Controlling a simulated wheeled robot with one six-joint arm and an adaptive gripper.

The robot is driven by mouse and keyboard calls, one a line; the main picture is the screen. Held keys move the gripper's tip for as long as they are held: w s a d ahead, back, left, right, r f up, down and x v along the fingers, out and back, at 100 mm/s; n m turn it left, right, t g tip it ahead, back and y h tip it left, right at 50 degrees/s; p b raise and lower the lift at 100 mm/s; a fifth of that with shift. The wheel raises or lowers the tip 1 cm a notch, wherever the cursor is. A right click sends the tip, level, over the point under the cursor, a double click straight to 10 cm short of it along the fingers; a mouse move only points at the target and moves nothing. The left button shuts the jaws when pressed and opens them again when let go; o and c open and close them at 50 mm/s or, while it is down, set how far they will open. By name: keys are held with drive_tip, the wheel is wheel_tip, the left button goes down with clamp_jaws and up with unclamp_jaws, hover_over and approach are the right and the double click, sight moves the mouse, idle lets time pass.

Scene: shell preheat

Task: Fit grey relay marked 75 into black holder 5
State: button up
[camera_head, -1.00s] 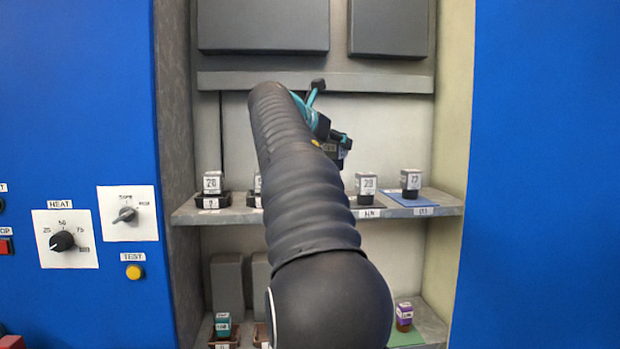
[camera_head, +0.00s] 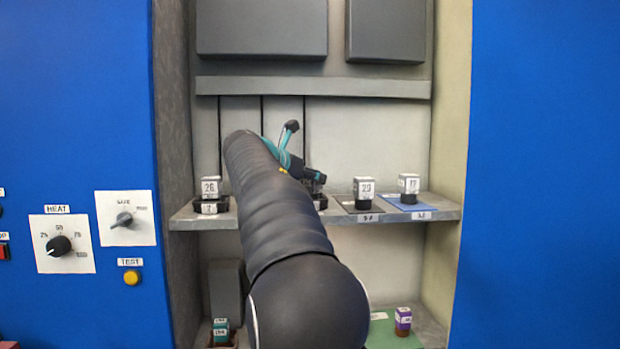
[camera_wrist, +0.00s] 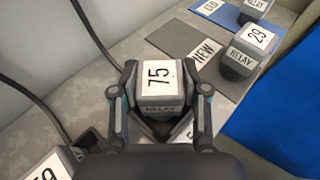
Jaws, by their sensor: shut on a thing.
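The grey relay marked 75 (camera_wrist: 160,82) is upright between the two fingers of my gripper (camera_wrist: 164,98) in the wrist view. My gripper is shut on it. Below it is a holder with a pale label (camera_wrist: 186,132), which appears to read 5 and is partly covered by the right finger. Whether the relay is seated in this holder or just above it I cannot tell. In the head view my gripper (camera_head: 313,180) is low over the upper shelf, and a black holder (camera_head: 320,203) shows just below it. The relay is hidden there.
Relay 29 (camera_head: 363,187) stands on a dark mat (camera_wrist: 191,42) labelled NEW, right of my gripper. Another relay (camera_head: 409,184) stands on a blue mat (camera_head: 421,205). A relay (camera_head: 210,186) sits in a holder at the shelf's left. A neighbouring relay (camera_wrist: 52,166) is close at lower left.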

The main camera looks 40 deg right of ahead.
drive_tip(key=shift+f, duration=0.35)
drive_tip(key=o, duration=1.2)
drive_tip(key=shift+r, duration=0.25)
drive_tip(key=shift+a+r, duration=0.25)
drive_tip(key=v, duration=1.1)
drive_tip(key=shift+s+a, duration=0.15)
drive_tip(key=shift+a, duration=0.05)
